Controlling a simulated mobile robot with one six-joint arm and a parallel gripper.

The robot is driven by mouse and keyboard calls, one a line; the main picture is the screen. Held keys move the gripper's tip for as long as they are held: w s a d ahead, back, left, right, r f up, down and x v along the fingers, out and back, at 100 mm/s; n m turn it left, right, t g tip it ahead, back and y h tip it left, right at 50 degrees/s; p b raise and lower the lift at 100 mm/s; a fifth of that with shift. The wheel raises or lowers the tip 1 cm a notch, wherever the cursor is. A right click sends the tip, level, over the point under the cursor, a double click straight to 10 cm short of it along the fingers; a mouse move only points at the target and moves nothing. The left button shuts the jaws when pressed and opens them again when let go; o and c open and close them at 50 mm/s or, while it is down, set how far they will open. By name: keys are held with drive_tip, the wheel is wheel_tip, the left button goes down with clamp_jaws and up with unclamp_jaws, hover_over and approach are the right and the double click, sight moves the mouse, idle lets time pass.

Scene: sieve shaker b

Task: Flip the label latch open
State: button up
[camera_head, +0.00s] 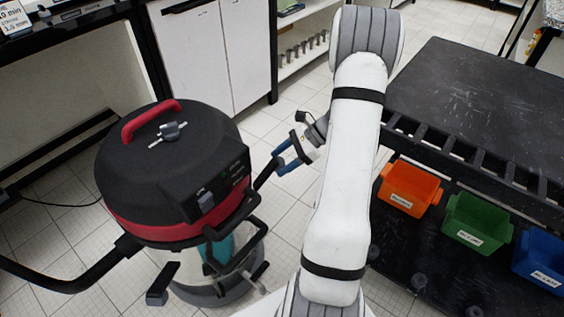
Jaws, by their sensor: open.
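My gripper (284,152) shows in the head view just left of my white arm. Its two blue-and-black fingers are apart, with nothing seen between them. It is right of a drum-shaped vacuum cleaner with a black lid (128,150), a red handle (150,119) and a red band. A small grey metal fitting (170,131) sits on top of the lid. Black bars (232,222) stick out at the vacuum's front right. I cannot tell which part is the label latch, and no label on a latch is readable. The gripper appears apart from the lid.
A black bench (480,100) stands at the right. Orange (409,190), green (477,222) and blue (541,260) labelled bins sit below its top. A white cabinet (215,55) stands behind. A black hose (75,280) runs to the lower left. Tiled floor is clear behind the gripper.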

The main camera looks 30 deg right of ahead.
wheel_tip(320, 180, up, 9)
drive_tip(key=p, duration=0.3)
drive_tip(key=shift+s, duration=0.1)
